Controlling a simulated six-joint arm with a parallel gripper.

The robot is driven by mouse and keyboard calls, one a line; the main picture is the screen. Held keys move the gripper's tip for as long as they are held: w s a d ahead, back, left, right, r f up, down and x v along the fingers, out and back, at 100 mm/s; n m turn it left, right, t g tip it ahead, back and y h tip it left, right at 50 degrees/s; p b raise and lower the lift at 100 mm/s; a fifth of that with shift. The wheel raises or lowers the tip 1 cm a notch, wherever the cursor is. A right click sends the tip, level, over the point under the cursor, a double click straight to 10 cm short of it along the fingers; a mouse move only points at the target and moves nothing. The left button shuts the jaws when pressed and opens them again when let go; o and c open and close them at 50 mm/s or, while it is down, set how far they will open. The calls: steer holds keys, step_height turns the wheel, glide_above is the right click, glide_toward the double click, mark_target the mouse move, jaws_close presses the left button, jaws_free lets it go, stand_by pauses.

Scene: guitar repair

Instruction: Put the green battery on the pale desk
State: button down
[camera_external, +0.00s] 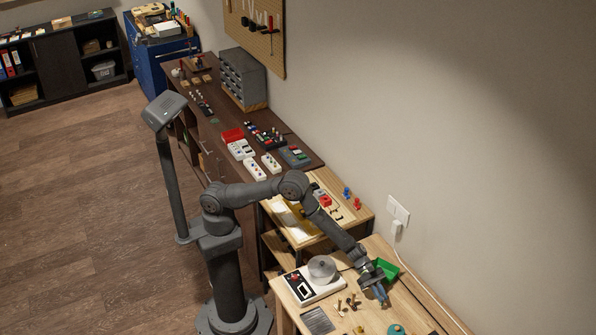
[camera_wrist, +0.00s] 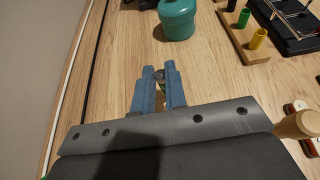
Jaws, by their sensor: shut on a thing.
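My gripper (camera_external: 381,296) is low over the pale desk (camera_external: 408,312) at the front right. In the wrist view its blue fingers (camera_wrist: 160,72) are close together around a small dark grey round piece (camera_wrist: 159,75); what it is cannot be told, and most of it is hidden. A green cylinder (camera_wrist: 243,18), possibly the green battery, stands on a small wooden block (camera_wrist: 246,52) at the upper right of the wrist view. It is apart from the fingers. A yellow cylinder (camera_wrist: 258,39) and a dark one stand on the same block.
A teal round pot (camera_wrist: 178,20) stands just beyond the fingers. A green tray (camera_external: 387,269) is by the wall side of my gripper. A white device with a grey round top (camera_external: 321,268) is on the left. A wooden-handled thing (camera_wrist: 298,125) is close at right. Bare wood lies left of the fingers.

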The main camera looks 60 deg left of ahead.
steer(key=shift+f, duration=1.15)
steer(key=shift+f, duration=0.15)
steer(key=c, duration=1.5)
jaws_free()
steer(key=shift+o, duration=0.2)
steer(key=shift+a+r, duration=0.1)
steer(key=shift+r, duration=0.15)
steer(key=v, duration=1.1)
steer(key=shift+a, duration=0.4)
steer(key=shift+d, duration=0.1)
